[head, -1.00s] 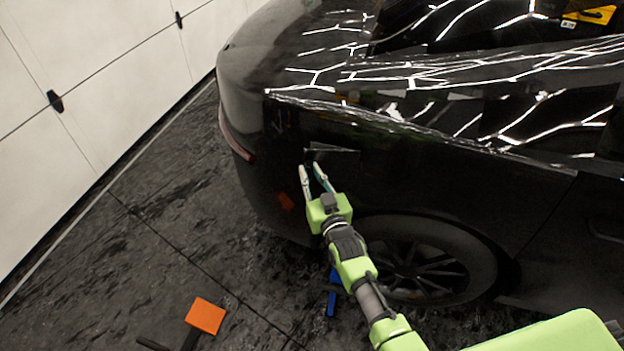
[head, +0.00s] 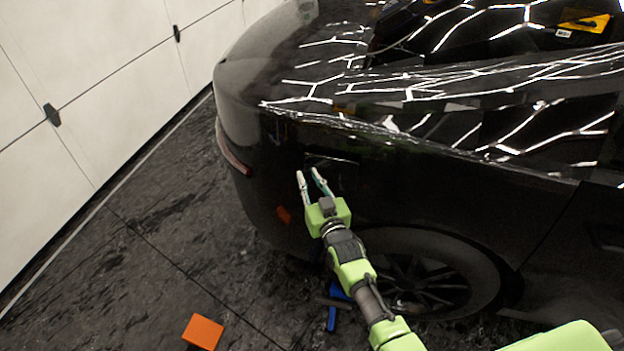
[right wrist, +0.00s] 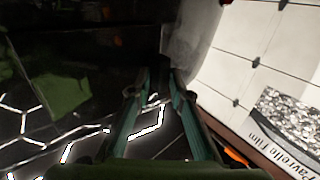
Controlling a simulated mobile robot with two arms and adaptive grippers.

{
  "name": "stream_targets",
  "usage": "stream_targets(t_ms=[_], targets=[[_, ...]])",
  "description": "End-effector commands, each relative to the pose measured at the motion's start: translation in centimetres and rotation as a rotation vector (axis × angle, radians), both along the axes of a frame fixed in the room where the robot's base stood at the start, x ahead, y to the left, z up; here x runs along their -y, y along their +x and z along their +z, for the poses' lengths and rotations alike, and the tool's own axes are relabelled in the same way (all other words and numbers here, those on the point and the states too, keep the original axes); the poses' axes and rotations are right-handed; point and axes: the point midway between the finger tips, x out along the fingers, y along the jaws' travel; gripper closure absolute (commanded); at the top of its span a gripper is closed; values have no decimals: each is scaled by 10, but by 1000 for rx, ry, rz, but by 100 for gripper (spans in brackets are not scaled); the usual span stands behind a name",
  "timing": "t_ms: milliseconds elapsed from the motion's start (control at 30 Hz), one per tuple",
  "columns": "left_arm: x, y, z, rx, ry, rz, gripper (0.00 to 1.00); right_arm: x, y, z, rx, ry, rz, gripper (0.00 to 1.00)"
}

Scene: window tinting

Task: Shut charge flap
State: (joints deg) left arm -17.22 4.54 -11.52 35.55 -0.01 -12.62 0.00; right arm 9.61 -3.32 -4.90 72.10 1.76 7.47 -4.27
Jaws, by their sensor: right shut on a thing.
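My right gripper (head: 309,176) is at the panel just below and left of that line. Its slim fingers are shut on the flap, though the contact is hard to see. In the right wrist view the fingers (right wrist: 159,77) point at the dark body, and the flap cannot be made out. My left gripper is not in view.
The car body (head: 430,190) fills the right side. An orange tool (head: 203,332) and a blue-handled tool (head: 333,312) lie on the dark floor. Open floor lies left of the car, up to a white panelled wall (head: 90,90). A yellow tool (head: 585,22) is on the car.

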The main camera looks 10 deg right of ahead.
Motion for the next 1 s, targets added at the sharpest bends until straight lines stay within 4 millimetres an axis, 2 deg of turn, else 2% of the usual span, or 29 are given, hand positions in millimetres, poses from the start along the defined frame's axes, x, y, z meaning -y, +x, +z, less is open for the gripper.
stream_targets(t_ms=[33,67,100,867,1000], targets=[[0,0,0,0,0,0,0,-10,5,13,19,9,13,100],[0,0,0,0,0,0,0,-10,5,13,19,9,13,78],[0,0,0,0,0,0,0,-10,5,13,20,9,13,71],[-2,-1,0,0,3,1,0,-10,5,13,22,6,13,71],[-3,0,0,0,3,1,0,-9,-1,13,23,6,12,71]])
